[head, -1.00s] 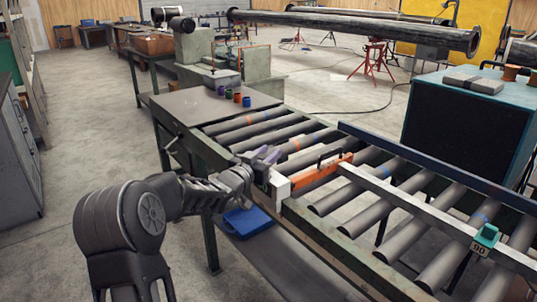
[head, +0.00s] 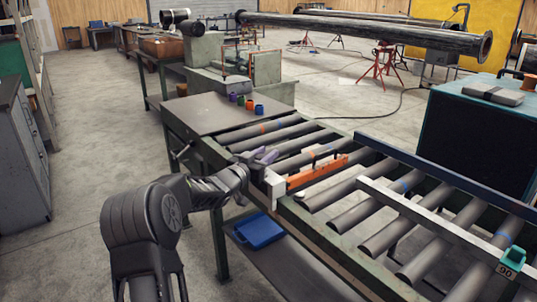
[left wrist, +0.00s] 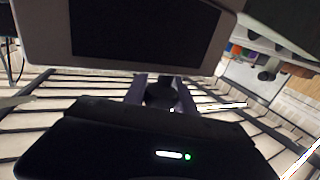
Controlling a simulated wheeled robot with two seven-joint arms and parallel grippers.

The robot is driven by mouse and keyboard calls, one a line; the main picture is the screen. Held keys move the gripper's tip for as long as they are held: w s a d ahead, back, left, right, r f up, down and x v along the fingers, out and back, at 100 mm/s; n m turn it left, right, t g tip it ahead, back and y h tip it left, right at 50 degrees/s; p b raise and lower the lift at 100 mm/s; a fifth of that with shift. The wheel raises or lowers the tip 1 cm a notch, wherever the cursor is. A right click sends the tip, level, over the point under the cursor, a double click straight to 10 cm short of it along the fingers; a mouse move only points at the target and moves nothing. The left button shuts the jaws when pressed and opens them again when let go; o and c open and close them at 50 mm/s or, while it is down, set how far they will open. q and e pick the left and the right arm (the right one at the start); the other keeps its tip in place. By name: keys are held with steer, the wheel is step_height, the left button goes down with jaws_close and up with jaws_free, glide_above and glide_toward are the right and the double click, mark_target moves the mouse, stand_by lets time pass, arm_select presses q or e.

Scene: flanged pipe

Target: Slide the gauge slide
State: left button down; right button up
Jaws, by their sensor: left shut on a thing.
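The gauge slide appears to be the orange bar (head: 318,172) with a white block (head: 272,187) at its near left end. It lies across the roller conveyor by the near side rail. My left gripper (head: 260,160) is at the white block and is shut on a part of the slide, which its fingers mostly hide. In the left wrist view a dark round knob (left wrist: 162,97) sits between the two fingers of my left gripper (left wrist: 163,88). My right gripper is in neither view.
A pale rail (head: 440,230) runs along the rollers and carries a teal block (head: 512,262) marked 90. Several small coloured cups (head: 247,104) stand on the grey bench top (head: 205,113). A blue tray (head: 260,231) lies below the conveyor. A teal cabinet (head: 475,140) stands at right.

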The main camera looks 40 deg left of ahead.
arm_select(q)
steer(key=shift+a+r, duration=0.2)
steer(key=shift+a, duration=0.05)
steer(key=c, duration=1.4)
jaws_free()
steer(key=o, duration=0.4)
steer(key=shift+f, duration=0.15)
steer(key=s, duration=0.5)
steer(key=s+b, duration=0.1)
steer(key=s, duration=0.1)
steer(key=shift+s+d, duration=0.35)
steer(key=shift+s, duration=0.05)
